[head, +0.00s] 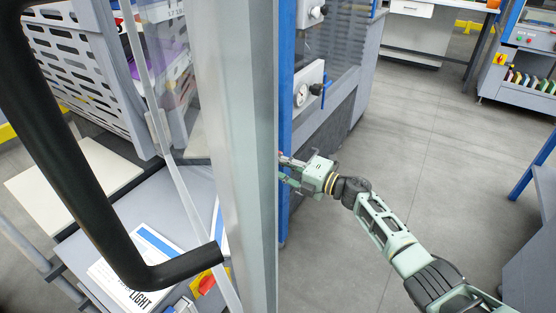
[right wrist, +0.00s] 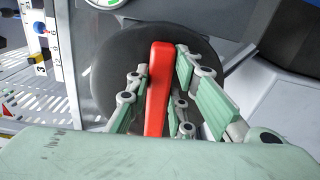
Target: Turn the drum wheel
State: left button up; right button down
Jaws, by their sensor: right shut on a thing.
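The drum wheel (right wrist: 115,62) is a dark round disc in the right wrist view, with a red bar handle (right wrist: 159,88) standing across its front. My right gripper (head: 287,172) reaches in from the right in the head view, and its fingertips are partly behind a grey upright post. In the right wrist view its green finger pads lie on both sides of the red handle, and it is shut on that handle. The wheel is hidden behind the post in the head view. My left gripper is not in view.
The grey post (head: 238,130) and a thick black handle (head: 80,170) fill the near left. A machine with a gauge (head: 301,95) and a blue valve lever (head: 322,89) stands behind. Printed papers (head: 130,277) lie at lower left. The floor (head: 440,140) at right is clear.

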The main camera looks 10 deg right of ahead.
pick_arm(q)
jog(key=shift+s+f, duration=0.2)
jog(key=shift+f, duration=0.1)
pick_arm(e)
jog(key=shift+f+m, duration=0.15)
jog(key=shift+m, duration=0.35)
jog(key=c, duration=1.6)
grip_release()
jog(key=shift+o, duration=0.2)
jog(key=v, duration=1.2)
